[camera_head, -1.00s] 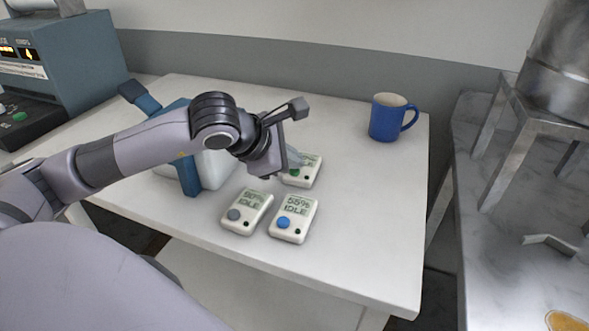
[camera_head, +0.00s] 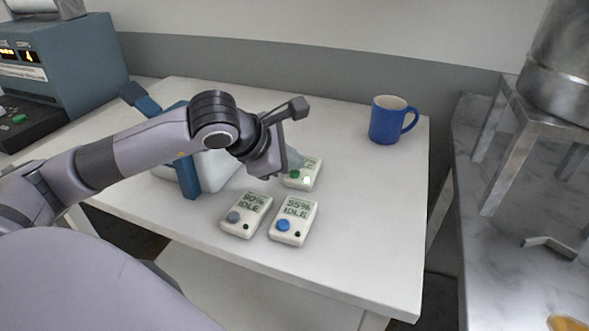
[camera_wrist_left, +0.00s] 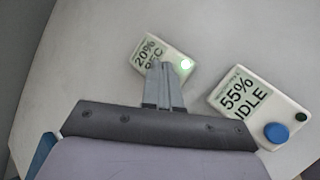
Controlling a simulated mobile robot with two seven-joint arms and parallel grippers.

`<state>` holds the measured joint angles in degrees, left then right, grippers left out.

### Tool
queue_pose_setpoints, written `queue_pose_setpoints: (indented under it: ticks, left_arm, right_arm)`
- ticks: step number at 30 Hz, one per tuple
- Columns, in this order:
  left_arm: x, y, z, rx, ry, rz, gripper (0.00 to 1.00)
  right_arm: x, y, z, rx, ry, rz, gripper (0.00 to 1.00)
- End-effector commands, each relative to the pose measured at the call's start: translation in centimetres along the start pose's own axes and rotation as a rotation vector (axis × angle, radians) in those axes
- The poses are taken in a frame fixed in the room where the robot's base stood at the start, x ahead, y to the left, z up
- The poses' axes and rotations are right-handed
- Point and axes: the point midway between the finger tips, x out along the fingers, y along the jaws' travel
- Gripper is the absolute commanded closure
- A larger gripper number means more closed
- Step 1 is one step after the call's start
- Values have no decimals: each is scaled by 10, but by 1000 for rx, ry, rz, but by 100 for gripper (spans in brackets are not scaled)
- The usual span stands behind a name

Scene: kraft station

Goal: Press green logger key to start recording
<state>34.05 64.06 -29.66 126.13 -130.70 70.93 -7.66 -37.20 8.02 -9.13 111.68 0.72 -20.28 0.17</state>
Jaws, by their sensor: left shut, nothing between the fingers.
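The logger with the green key (camera_head: 294,174) lies at the back of three white loggers on the table. Its screen reads 20% REC in the left wrist view (camera_wrist_left: 149,50), and its small green lamp (camera_wrist_left: 186,65) is lit. My left gripper (camera_head: 297,160) is shut and empty, with its tips over this logger. In the left wrist view the fingers (camera_wrist_left: 162,70) cover the key, so I cannot tell whether they touch it. My right gripper is not in view.
Two other loggers show IDLE: a grey-key one at 90% (camera_head: 247,215) and a blue-key one at 55% (camera_head: 293,221). A blue mug (camera_head: 386,121) stands at the back right. A white and blue object (camera_head: 190,178) is partly behind my left arm.

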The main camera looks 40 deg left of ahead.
Motion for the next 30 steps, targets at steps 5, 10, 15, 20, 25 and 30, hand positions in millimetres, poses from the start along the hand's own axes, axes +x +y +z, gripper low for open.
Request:
queue_pose_setpoints:
  ticks: [5,10,15,20,25,30]
  left_arm:
    - [-7,5,5,0,-3,2,100]
    - [-7,5,5,1,-3,2,100]
    - [-8,6,6,1,-3,2,100]
    - [-15,12,12,1,-4,3,100]
    - [-28,21,21,0,-5,3,100]
    - [-39,29,29,1,-3,3,100]
  right_arm:
    - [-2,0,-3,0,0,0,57]
    - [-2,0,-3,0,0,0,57]
    - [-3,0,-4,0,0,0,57]
    - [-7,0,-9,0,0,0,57]
    - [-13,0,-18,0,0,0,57]
    - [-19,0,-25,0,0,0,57]
